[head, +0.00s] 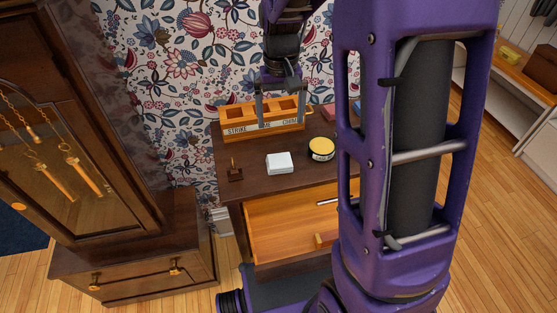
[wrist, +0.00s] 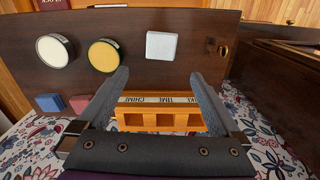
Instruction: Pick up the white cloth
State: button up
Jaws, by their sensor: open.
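The white cloth (head: 280,163) is a small folded square lying on the dark wooden cabinet top (head: 255,168), near its front edge. It also shows in the wrist view (wrist: 161,45), beyond my fingertips and roughly centred between them. My gripper (head: 281,115) points down over the orange compartment rack at the back of the cabinet. In the wrist view my gripper (wrist: 160,76) has its two fingers spread wide, with nothing held between them. The cloth is apart from the fingers and fully visible.
The labelled wooden rack (head: 237,123) stands behind the cloth. A yellow-topped tin (head: 321,148) is right of it, a small brass piece (head: 235,173) left. A pale round tin (wrist: 54,50) shows in the wrist view. An open drawer (head: 290,220) juts out below. A tall clock case (head: 100,130) stands left.

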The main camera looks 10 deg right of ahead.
jog(key=b, duration=0.1)
send_over(279, 160)
notch_tip(279, 160, down, 9)
jog(key=shift+d+r, duration=0.1)
jog(key=shift+d, duration=0.05)
jog(key=shift+s+f+b, duration=0.1)
jog(key=shift+f+b, duration=0.65)
jog(key=shift+f, duration=1.95)
jog(key=c, duration=1.1)
jog(key=shift+r, duration=0.15)
notch_tip(279, 160, up, 10)
jog(key=shift+f+p, duration=0.1)
jog(key=shift+p, duration=0.9)
